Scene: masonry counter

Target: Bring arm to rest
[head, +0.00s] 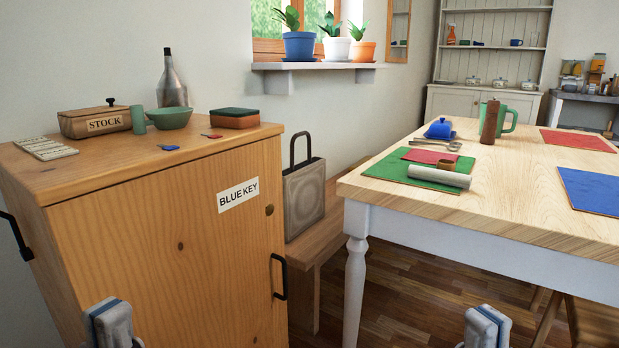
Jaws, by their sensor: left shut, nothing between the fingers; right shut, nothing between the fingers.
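My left gripper (112,322) shows at the bottom edge, in front of the wooden cabinet (150,240). It is shut and empty. My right gripper (487,325) shows at the bottom edge, in front of the floor by the table (440,222). It is shut and empty. Both grippers touch nothing that I can see. The rest of both arms is out of view.
The cabinet has a "BLUE KEY" label (238,195) and a black handle (279,277). Two small keys, blue (168,147) and red (211,136), lie on top. A bag (304,198) stands on a bench (330,238) between cabinet and table.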

